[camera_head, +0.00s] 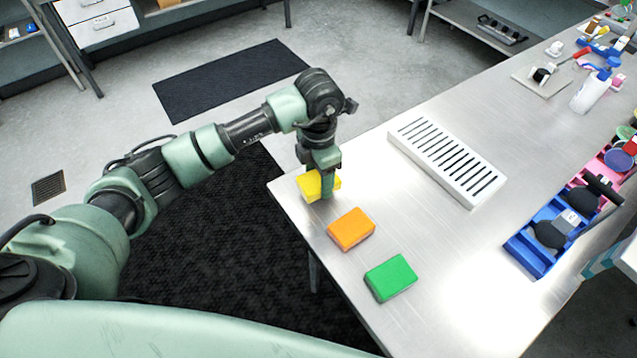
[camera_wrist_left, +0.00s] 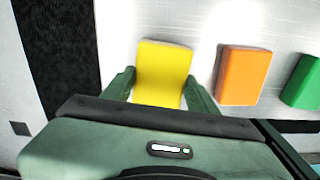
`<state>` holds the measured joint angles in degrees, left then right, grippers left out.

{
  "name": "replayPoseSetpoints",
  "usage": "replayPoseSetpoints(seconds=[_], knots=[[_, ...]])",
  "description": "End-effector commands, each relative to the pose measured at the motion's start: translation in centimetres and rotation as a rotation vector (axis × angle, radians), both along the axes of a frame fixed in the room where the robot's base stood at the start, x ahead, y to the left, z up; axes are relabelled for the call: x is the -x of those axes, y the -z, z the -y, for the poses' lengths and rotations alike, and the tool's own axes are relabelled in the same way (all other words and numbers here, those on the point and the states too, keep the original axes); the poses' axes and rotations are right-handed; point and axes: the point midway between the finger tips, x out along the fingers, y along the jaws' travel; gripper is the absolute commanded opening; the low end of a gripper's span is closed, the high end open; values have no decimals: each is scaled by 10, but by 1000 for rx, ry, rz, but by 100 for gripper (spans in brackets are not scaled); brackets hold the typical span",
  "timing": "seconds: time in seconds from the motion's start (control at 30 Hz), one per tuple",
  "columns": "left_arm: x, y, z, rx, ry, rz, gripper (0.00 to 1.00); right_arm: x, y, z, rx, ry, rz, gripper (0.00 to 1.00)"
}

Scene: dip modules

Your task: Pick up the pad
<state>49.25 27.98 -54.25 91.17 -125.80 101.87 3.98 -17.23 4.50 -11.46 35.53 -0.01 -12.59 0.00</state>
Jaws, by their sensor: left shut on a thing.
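Three sponge-like pads are at the near left corner of the metal table. The yellow pad (camera_head: 310,187) is at the corner, partly hidden by my left gripper (camera_head: 321,190). In the left wrist view the yellow pad (camera_wrist_left: 162,72) lies between the two fingers of my left gripper (camera_wrist_left: 160,88), which is shut on it. I cannot tell whether it is clear of the table. The orange pad (camera_head: 351,229) lies nearer, and shows in the left wrist view (camera_wrist_left: 243,76) just right of the gripper. My right gripper is not in view.
A white slotted rack (camera_head: 447,160) lies on the metal table (camera_head: 440,255), right of the pads. A blue tray (camera_head: 530,254) with dark-handled items stands farther right. A white bottle (camera_head: 588,94) and several tools are at the back. The table's left edge is close to the gripper.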

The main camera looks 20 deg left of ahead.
Motion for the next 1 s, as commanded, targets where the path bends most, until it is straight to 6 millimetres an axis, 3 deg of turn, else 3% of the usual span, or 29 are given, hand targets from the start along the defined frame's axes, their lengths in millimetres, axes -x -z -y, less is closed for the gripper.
replayPoseSetpoints(seconds=[0.3,0.5,0.7,1.0], knots=[[-2,-87,0,1,1,9,20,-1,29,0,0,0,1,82],[-2,-140,-1,-2,0,8,20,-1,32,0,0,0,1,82],[-1,-165,-1,-1,0,3,20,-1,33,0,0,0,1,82],[0,-174,0,0,-1,-1,20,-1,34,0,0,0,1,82]])
